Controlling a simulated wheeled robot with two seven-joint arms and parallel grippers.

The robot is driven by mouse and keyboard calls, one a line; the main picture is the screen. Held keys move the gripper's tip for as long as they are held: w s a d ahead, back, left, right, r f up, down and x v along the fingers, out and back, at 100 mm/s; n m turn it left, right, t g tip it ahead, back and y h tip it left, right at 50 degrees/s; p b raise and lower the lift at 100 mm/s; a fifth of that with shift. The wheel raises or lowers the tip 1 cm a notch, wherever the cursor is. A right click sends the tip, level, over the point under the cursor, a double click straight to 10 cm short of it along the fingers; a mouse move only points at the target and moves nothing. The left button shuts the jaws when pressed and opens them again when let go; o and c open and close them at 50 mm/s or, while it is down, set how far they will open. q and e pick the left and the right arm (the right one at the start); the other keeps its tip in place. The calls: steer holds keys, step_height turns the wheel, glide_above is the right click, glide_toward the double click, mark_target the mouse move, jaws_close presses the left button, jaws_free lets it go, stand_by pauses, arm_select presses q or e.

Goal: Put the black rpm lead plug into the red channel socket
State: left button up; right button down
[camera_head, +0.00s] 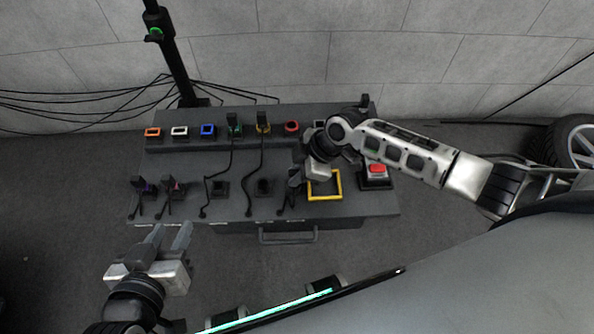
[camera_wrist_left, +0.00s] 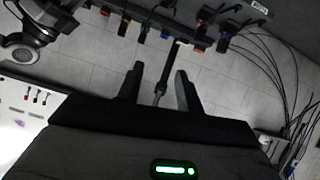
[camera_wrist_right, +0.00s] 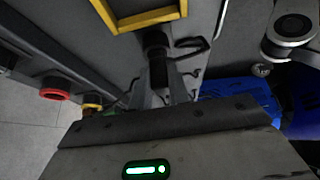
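The red channel socket (camera_head: 292,126) is a red-rimmed opening in the raised back row of the grey bench. It shows at the left of the right wrist view (camera_wrist_right: 54,94) and looks empty. The black plug (camera_head: 295,178) is near the front row, left of the yellow square frame. In the right wrist view the plug (camera_wrist_right: 158,68) lies between the fingertips of my right gripper (camera_wrist_right: 160,92), which look closed against its sides. A dark cable loops beside it. Whether it still sits in its holder is unclear. My left gripper (camera_head: 172,240) is open and empty, before the bench's front left.
The yellow square frame (camera_head: 338,184) and a red button (camera_head: 377,169) are right of the plug. Other leads (camera_head: 219,187) stand along the front row. Plugs occupy the green (camera_head: 235,130) and yellow (camera_head: 263,127) sockets. A black pole (camera_head: 178,60) rises behind the bench.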

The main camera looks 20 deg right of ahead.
steer(key=shift+r+p, duration=0.55)
steer(key=shift+r, duration=0.05)
steer(key=shift+r+p, duration=0.45)
steer(key=shift+r, duration=0.05)
steer(key=shift+r+p, duration=0.95)
steer(key=shift+r, duration=0.05)
steer(key=shift+r+p, duration=0.45)
steer(key=shift+r, duration=0.05)
steer(key=shift+r+p, duration=0.45)
steer(key=shift+r, duration=0.05)
arm_select(q)
steer(key=shift+w+a+r+g+p, duration=0.15)
steer(key=shift+r+p, duration=0.1)
steer(key=shift+r, duration=0.45)
steer(key=shift+s+a+r+g+p, duration=0.15)
steer(key=shift+r+p, duration=0.1)
steer(key=shift+r, duration=0.45)
arm_select(e)
steer(key=shift+r, duration=0.5)
arm_select(q)
steer(key=shift+f, duration=0.25)
